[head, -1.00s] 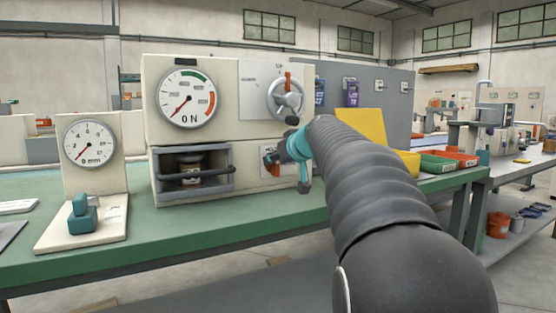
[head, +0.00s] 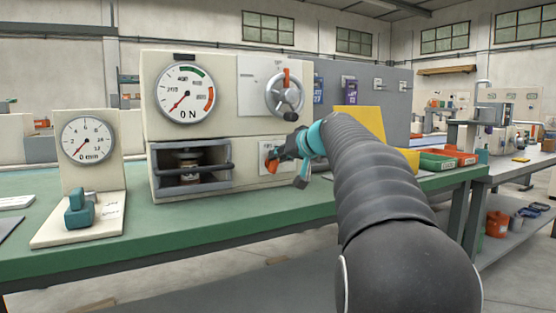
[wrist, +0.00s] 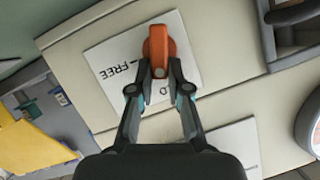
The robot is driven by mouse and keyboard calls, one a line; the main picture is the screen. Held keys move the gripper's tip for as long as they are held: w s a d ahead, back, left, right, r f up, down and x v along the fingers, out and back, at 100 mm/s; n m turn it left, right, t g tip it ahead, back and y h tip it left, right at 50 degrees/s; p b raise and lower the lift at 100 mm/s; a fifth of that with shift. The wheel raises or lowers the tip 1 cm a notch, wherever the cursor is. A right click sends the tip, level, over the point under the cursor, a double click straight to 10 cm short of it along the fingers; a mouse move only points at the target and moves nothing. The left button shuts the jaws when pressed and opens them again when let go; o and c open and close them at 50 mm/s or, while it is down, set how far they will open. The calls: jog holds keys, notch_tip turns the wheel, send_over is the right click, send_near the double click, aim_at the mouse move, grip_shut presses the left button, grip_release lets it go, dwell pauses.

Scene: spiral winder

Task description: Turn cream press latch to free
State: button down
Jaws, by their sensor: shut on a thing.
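The cream press (head: 165,115) stands on the green bench with a gauge, a handwheel and a lower right plate. The orange latch (wrist: 159,50) is on a white plate (wrist: 110,65) marked FREE, partly covered by lettering-side shadows and my fingers. The FREE mark lies left of the latch in the wrist view. My gripper (wrist: 160,88) is shut on the latch, one finger on each side of its lever. In the head view the latch (head: 270,159) shows just left of my gripper (head: 279,155), which partly hides the plate.
A handwheel (head: 285,97) with an orange mark sits above the latch. A barred recess (head: 190,168) is to the left. A separate dial stand (head: 88,150) stands further left. Yellow, green and orange bins lie right, beyond my arm.

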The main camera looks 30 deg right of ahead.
jog(key=shift+d+f+m+y+b, duration=0.3)
jog(key=shift+d+m+y+b, duration=0.15)
jog(key=shift+m+y, duration=0.4)
jog(key=m, duration=0.1)
jog(key=m+y+b, duration=0.1)
jog(key=m+t, duration=0.1)
jog(key=shift+d+f+m+y+b, duration=0.25)
jog(key=shift+d+f+b, duration=0.05)
jog(key=shift+f, duration=0.05)
jog(key=m, duration=0.1)
jog(key=m+y+b, duration=0.1)
jog(key=shift+d+f+m+t+b, duration=0.15)
jog(key=shift+f+m+t+b, duration=0.15)
jog(key=shift+f+m+t, duration=0.1)
jog(key=shift+f+m+t+y+b, duration=0.2)
jog(key=shift+m+t+y+b, duration=0.35)
jog(key=shift+m, duration=0.75)
jog(key=c, duration=1.1)
grip_release()
